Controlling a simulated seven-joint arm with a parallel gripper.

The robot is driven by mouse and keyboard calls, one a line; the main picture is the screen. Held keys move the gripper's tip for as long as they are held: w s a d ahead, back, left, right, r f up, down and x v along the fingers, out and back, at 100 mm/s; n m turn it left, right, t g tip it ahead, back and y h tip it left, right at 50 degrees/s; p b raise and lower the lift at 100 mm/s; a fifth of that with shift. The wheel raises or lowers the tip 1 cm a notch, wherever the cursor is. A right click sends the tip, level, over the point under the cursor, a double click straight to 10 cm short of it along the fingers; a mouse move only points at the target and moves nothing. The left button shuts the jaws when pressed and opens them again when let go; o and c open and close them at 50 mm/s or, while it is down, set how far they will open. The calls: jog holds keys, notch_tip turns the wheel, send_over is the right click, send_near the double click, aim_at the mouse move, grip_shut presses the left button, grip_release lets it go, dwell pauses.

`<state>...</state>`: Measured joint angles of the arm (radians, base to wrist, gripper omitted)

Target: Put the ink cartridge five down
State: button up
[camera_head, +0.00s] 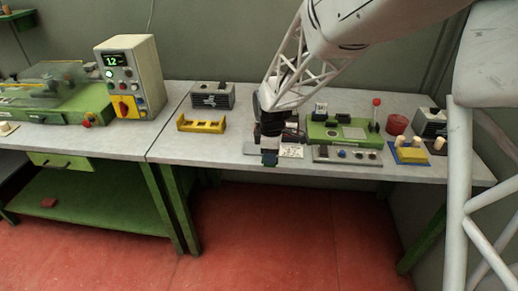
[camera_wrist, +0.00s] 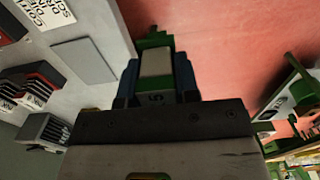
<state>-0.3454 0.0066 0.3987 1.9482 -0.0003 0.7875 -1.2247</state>
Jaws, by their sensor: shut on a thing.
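My gripper (camera_head: 269,158) hangs near the front edge of the worktable, left of the green machine. In the wrist view, its blue fingers (camera_wrist: 157,82) are shut on ink cartridge five (camera_wrist: 156,64), a pale grey and green block. A dark "5" shows on its near end. The cartridge points away from the wrist, with red floor behind its far end. In the head view, the cartridge is too small to tell from the fingertips. I cannot tell its exact height above the table.
A grey pad (camera_wrist: 84,60) and a printed card (camera_wrist: 52,12) lie nearby. A yellow rack (camera_head: 202,125) stands left on the worktable (camera_head: 222,148). The green machine (camera_head: 337,132) and grey button panel (camera_head: 347,155) stand right, with a red cup (camera_head: 397,124) beyond. Table is clear beside the rack.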

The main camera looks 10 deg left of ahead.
jog(key=shift+w, duration=0.1)
send_over(259, 148)
jog(key=shift+f, duration=0.7)
dwell(0.3)
jog(key=shift+f, duration=0.1)
jog(key=shift+f, duration=1.65)
jog(key=shift+f, duration=0.15)
jog(key=o, duration=1)
notch_tip(259, 148, up, 12)
